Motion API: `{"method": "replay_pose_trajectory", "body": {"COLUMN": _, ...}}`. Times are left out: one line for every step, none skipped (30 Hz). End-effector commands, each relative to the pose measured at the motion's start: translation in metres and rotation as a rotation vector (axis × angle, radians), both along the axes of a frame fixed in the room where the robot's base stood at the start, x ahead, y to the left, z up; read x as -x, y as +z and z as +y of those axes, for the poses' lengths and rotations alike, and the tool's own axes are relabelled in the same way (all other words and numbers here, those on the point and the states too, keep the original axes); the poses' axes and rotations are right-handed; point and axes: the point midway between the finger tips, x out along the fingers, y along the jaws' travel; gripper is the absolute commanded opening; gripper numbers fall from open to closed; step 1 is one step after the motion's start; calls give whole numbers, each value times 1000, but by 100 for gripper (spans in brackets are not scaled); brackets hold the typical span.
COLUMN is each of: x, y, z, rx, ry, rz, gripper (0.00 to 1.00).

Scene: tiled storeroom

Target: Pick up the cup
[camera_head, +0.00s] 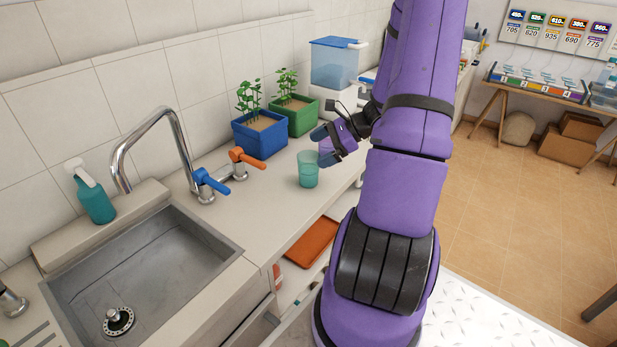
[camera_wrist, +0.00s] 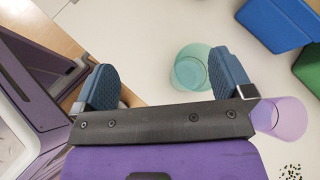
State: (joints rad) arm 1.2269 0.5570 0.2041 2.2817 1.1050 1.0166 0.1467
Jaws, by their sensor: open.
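A translucent teal cup (camera_head: 308,172) stands upright on the counter, just below and to the left of my gripper (camera_head: 322,147) in the head view. In the wrist view the teal cup (camera_wrist: 189,68) lies beyond the fingers, partly hidden by the right finger. My gripper (camera_wrist: 164,80) is open, with its two blue-grey pads wide apart and nothing held between them. A translucent purple cup (camera_wrist: 287,118) stands to the right of the right finger in the wrist view, partly hidden by the gripper's bracket.
A blue planter (camera_head: 258,137) and a green planter (camera_head: 296,118) stand behind the teal cup. The counter's front edge runs close by the cup.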

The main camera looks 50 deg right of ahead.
Motion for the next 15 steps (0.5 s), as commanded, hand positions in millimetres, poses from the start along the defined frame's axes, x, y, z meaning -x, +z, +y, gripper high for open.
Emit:
{"method": "replay_pose_trajectory", "body": {"x": 7, "y": -15, "z": -14, "rx": -54, "ry": -74, "rz": 1, "gripper": 98}}
{"method": "replay_pose_trajectory", "body": {"x": 10, "y": -22, "z": -22, "rx": -81, "ry": -116, "rz": 0, "gripper": 98}}
{"method": "replay_pose_trajectory", "body": {"x": 14, "y": -31, "z": -31, "rx": -116, "ry": -167, "rz": -1, "gripper": 98}}
{"method": "replay_pose_trajectory", "body": {"x": 18, "y": -37, "z": -37, "rx": -141, "ry": -203, "rz": -1, "gripper": 98}}
{"method": "replay_pose_trajectory", "body": {"x": 21, "y": -43, "z": -43, "rx": -163, "ry": -237, "rz": -3, "gripper": 98}}
{"method": "replay_pose_trajectory", "body": {"x": 25, "y": -50, "z": -49, "rx": -189, "ry": -275, "rz": -5, "gripper": 98}}
{"method": "replay_pose_trajectory", "body": {"x": 27, "y": -55, "z": -54, "rx": -207, "ry": -303, "rz": -6, "gripper": 98}}
{"method": "replay_pose_trajectory", "body": {"x": 30, "y": -59, "z": -57, "rx": -222, "ry": -324, "rz": -8, "gripper": 98}}
{"method": "replay_pose_trajectory", "body": {"x": 32, "y": -63, "z": -62, "rx": -239, "ry": -352, "rz": -10, "gripper": 98}}
{"method": "replay_pose_trajectory", "body": {"x": 34, "y": -66, "z": -64, "rx": -248, "ry": -367, "rz": -12, "gripper": 98}}
{"method": "replay_pose_trajectory", "body": {"x": 35, "y": -68, "z": -66, "rx": -258, "ry": -379, "rz": -13, "gripper": 98}}
{"method": "replay_pose_trajectory", "body": {"x": 36, "y": -71, "z": -68, "rx": -267, "ry": -393, "rz": -14, "gripper": 98}}
{"method": "replay_pose_trajectory", "body": {"x": 36, "y": -72, "z": -69, "rx": -271, "ry": -400, "rz": -14, "gripper": 98}}
{"method": "replay_pose_trajectory", "body": {"x": 35, "y": -74, "z": -69, "rx": -274, "ry": -404, "rz": -15, "gripper": 98}}
{"method": "replay_pose_trajectory", "body": {"x": 32, "y": -76, "z": -68, "rx": -277, "ry": -407, "rz": -16, "gripper": 98}}
